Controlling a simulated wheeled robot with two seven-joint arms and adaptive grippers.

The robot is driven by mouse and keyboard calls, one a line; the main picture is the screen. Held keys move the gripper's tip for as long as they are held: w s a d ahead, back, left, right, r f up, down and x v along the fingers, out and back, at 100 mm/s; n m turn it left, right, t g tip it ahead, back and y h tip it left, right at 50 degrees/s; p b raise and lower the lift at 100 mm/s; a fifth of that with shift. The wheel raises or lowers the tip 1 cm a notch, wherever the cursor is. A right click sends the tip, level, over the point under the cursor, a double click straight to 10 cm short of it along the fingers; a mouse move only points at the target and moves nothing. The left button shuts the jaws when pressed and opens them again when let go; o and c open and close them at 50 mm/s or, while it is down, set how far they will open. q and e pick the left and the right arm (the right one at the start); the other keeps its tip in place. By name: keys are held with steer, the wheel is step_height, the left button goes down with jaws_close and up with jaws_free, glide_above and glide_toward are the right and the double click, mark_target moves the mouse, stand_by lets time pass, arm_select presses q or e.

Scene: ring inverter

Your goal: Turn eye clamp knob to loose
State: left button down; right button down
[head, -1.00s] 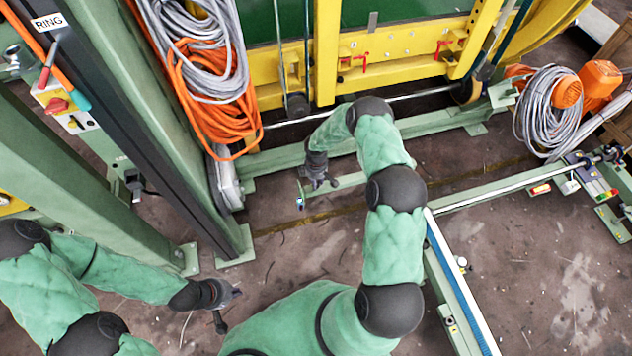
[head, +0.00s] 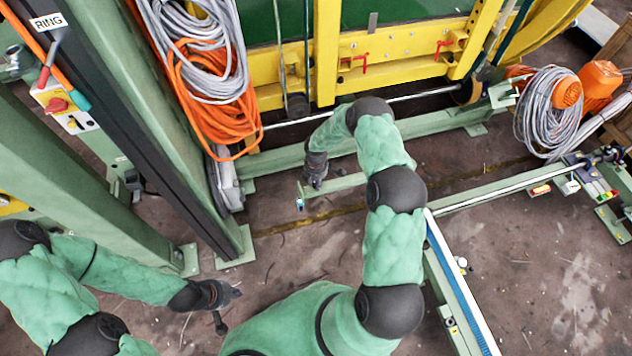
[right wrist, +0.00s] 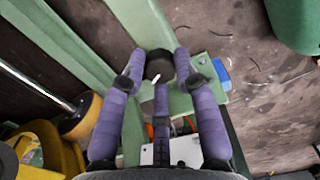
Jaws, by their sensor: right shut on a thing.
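The eye clamp knob (right wrist: 159,64) is small, round and black, with a white pointer mark at its lower edge. It sits on a pale green bar in the right wrist view. My right gripper (right wrist: 160,82) is shut on it, with purple fingers at its left and right sides and one below. In the head view my right gripper (head: 316,184) is at the left end of the low green bar (head: 345,182), and the knob is hidden there. My left gripper (head: 230,305) is open and empty over the floor at the lower left.
A green column (head: 165,130) with hanging grey and orange cables (head: 205,75) stands left of my right gripper. A yellow frame (head: 375,65) lies behind. A green rail with a blue strip (head: 455,280) is at the right. The floor between is mostly clear.

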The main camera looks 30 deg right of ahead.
steer(key=shift+s+f, duration=0.1)
steer(key=c, duration=0.9)
jaws_free()
step_height(320, 180, up, 12)
steer(key=shift+r, duration=0.1)
steer(key=s+a+f+m+y+p, duration=0.1)
steer(key=s+a+m+y+p, duration=0.1)
steer(key=s+a+m, duration=0.55)
steer(key=s+a+f+m+y+p, duration=0.15)
steer(key=s+a+m, duration=0.35)
steer(key=s+a, duration=0.6)
steer(key=s+a+m, duration=0.1)
steer(key=s+m, duration=0.1)
steer(key=s+a+r+m, duration=0.1)
steer(key=s+m, duration=0.1)
steer(key=s+a+m, duration=0.2)
steer(key=shift+a+r+y+p, duration=0.1)
steer(key=shift+r+y+p, duration=0.15)
steer(key=shift+p, duration=0.1)
